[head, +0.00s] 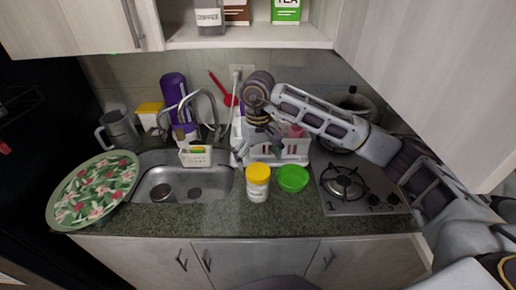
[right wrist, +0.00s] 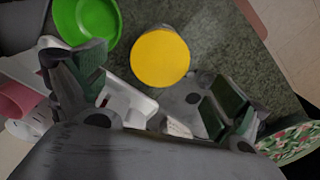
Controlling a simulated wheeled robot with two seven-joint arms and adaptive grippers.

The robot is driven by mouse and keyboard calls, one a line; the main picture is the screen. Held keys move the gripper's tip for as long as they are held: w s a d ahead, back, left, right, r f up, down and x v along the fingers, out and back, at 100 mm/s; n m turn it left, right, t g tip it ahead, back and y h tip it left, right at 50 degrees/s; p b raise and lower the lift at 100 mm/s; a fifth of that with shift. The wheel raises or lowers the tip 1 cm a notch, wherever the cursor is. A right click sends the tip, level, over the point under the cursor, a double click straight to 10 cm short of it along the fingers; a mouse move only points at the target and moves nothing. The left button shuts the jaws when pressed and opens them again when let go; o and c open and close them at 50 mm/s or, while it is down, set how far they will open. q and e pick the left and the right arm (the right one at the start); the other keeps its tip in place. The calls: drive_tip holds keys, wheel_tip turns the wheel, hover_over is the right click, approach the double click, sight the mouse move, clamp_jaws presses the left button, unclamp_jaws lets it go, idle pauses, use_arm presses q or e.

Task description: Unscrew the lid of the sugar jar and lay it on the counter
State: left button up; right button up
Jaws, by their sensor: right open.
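A white labelled jar (head: 257,190) with a yellow lid (head: 258,172) stands upright on the counter at the front right of the sink. The lid sits on top of the jar. In the right wrist view the round lid (right wrist: 160,58) shows from above, and most of the jar's body is hidden under it. My right gripper (head: 260,152) is open and empty, above and behind the jar, apart from the lid. Its two spread fingers (right wrist: 153,95) also show in the right wrist view, with the lid beyond the gap between them. My left gripper is not in view.
A green bowl (head: 293,178) stands close to the jar's right. A white dish rack (head: 294,152) is behind them, and a stove (head: 350,203) is to the right. The sink (head: 183,181) and a floral plate (head: 92,187) lie left. The dark counter (head: 222,222) in front is clear.

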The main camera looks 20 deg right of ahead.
sight(258, 171)
wheel_tip(258, 171, down, 4)
drive_tip(key=shift+p, duration=0.3)
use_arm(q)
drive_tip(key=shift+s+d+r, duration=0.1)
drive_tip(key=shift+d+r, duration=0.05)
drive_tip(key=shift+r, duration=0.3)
use_arm(e)
drive_tip(key=shift+f, duration=1)
drive_tip(key=c, duration=1.1)
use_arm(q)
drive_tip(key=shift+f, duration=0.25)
use_arm(e)
drive_tip(key=shift+c, duration=0.2)
drive_tip(key=shift+n+b, duration=0.65)
drive_tip(key=shift+n, duration=0.05)
drive_tip(key=shift+n+b, duration=0.5)
drive_tip(key=shift+n, duration=0.1)
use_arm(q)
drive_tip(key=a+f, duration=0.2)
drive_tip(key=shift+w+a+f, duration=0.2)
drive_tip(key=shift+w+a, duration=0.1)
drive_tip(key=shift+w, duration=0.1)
